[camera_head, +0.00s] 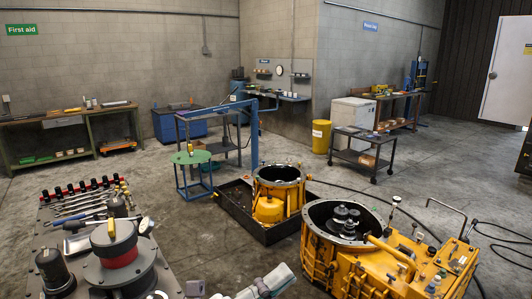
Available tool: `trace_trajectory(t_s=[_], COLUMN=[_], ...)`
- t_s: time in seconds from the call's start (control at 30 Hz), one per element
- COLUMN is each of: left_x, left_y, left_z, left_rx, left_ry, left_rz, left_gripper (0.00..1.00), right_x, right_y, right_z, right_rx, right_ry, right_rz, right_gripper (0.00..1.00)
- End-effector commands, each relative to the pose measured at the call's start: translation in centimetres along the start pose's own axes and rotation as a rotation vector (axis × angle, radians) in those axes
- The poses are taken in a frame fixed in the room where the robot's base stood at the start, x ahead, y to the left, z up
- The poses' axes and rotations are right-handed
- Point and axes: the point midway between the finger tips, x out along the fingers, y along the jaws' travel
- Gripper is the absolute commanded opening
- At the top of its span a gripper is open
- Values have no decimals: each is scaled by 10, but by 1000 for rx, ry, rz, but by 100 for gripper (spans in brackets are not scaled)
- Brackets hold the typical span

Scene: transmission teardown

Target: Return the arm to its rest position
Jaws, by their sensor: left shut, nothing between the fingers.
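My left gripper (280,278) shows at the bottom edge, a little right of the middle. It is pale grey with dark joints, shut and empty. Most of its arm is cut off by the picture's lower edge. It is in front of the large yellow transmission housing (312,262), to its lower left, and no contact shows. My right gripper is not in view.
The open yellow housing holds dark gears (345,218). Behind it, a smaller yellow housing (278,178) sits in a black tray (228,222). Wrenches (80,206) lie at left. A green-topped stand (192,157) and a cart (364,158) stand farther back. Cables cross the right floor.

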Motion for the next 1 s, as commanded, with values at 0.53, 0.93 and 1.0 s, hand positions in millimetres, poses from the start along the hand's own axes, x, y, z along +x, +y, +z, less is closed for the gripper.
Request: trace_trajectory(t_s=[0.53,0.93,1.0], left_x=[-286,-394,-402], left_y=[151,189,202], left_z=[76,-45,-51], left_rx=[-1059,-1405,-1424], left_ry=[-1602,-2058,-2084], left_rz=[190,522,553], left_gripper=[0,0,0], right_x=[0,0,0], right_y=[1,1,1], right_z=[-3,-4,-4], right_rx=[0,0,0], right_ry=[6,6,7], right_rz=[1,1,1], right_gripper=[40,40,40])
